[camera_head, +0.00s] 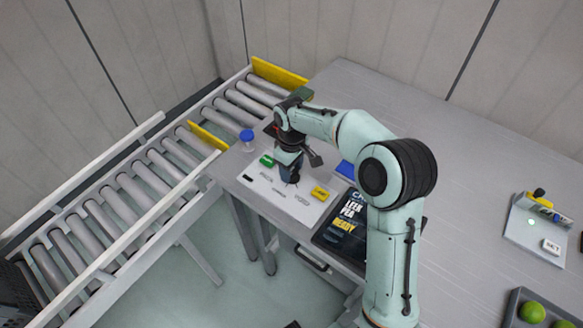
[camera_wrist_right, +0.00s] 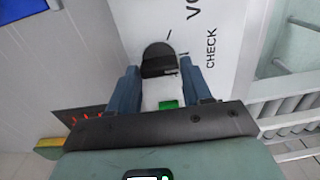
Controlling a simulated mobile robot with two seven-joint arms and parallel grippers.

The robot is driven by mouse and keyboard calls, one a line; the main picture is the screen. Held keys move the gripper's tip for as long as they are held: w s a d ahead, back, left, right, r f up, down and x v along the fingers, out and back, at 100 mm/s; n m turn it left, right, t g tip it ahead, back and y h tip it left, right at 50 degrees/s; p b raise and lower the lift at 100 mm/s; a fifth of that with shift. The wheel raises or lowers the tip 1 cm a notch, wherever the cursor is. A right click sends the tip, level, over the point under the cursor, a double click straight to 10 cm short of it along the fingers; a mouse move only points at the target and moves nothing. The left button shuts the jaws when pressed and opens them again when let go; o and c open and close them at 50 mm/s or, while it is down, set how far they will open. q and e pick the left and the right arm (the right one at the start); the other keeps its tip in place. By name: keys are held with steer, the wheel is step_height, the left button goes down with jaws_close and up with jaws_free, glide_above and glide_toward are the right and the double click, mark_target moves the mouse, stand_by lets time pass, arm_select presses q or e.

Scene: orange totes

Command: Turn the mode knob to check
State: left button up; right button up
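A white control panel (camera_head: 262,188) with printed labels lies on the grey table. My right gripper (camera_head: 290,175) points down over its middle and hides the knob in the head view. In the right wrist view the black mode knob (camera_wrist_right: 158,58) sits between the two blue fingertips of my right gripper (camera_wrist_right: 160,72). The fingers stand apart on either side of the knob, with only narrow gaps showing; contact is hard to judge. The CHECK label (camera_wrist_right: 211,48) is printed right of the knob. My left gripper is not in view.
The panel has a green button (camera_head: 267,160) and a yellow one (camera_head: 320,193). A blue-lidded jar (camera_head: 247,137) stands behind it. A dark printed package (camera_head: 345,232) lies to its right. A roller conveyor (camera_head: 130,200) runs along the left. The table's back right is clear.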

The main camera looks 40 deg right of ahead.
mark_target(292, 171)
steer(key=shift+o, duration=1.1)
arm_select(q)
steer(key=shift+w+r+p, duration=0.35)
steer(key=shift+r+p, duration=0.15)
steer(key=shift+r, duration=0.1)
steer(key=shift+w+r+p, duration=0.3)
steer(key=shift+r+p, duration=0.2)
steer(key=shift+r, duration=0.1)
arm_select(e)
step_height(292, 171, up, 14)
steer(key=shift+f, duration=0.25)
